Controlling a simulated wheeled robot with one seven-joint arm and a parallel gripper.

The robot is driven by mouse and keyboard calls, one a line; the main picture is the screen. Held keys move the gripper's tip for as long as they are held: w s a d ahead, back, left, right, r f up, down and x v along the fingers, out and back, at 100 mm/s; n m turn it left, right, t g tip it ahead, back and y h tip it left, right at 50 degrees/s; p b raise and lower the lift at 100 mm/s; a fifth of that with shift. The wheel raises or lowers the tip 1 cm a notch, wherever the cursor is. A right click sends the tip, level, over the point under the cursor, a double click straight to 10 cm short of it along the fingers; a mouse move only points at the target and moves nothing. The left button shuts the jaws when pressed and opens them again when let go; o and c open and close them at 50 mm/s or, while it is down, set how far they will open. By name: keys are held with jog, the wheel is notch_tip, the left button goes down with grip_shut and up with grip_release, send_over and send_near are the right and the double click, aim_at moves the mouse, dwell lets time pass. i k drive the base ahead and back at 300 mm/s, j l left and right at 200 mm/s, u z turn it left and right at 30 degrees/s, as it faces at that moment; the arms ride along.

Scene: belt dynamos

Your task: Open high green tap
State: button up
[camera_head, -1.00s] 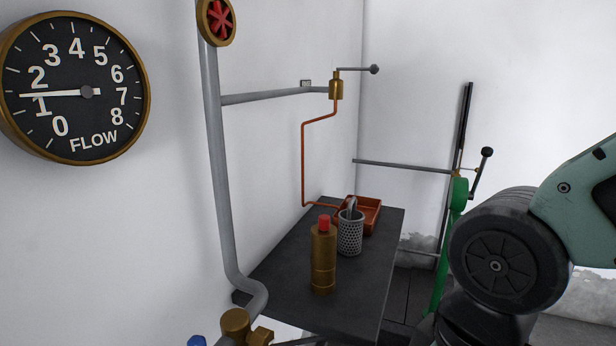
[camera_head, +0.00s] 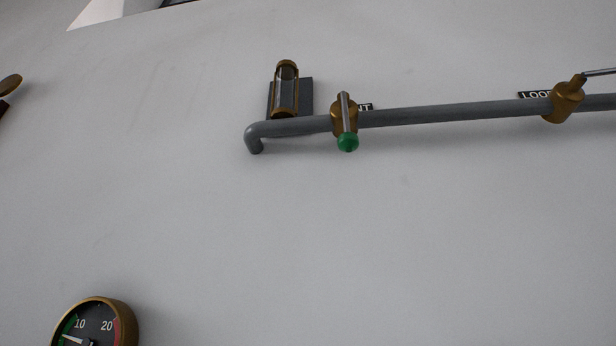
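The high green tap (camera_head: 346,120) is a brass valve body on a grey pipe, high on the white wall. Its steel lever points downward across the pipe and toward me, and ends in a green knob (camera_head: 348,142). A label behind it is mostly hidden; only its last letters, "NT", show. My gripper is not in view, so I cannot tell where it is relative to the tap.
The grey pipe (camera_head: 440,113) runs right to a second brass valve (camera_head: 566,100) with a steel lever, by a label starting "LOO". A sight glass (camera_head: 286,90) stands left of the tap. A round gauge (camera_head: 97,325) is at lower left. The wall between is bare.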

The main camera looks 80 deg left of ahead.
aim_at(348, 141)
jog(key=k+u, duration=0.2)
jog(key=u, duration=1.2)
jog(key=l+u, duration=0.25)
jog(key=u, duration=0.15)
jog(key=l+u, duration=0.3)
jog(key=u, duration=0.15)
jog(key=k, duration=0.3)
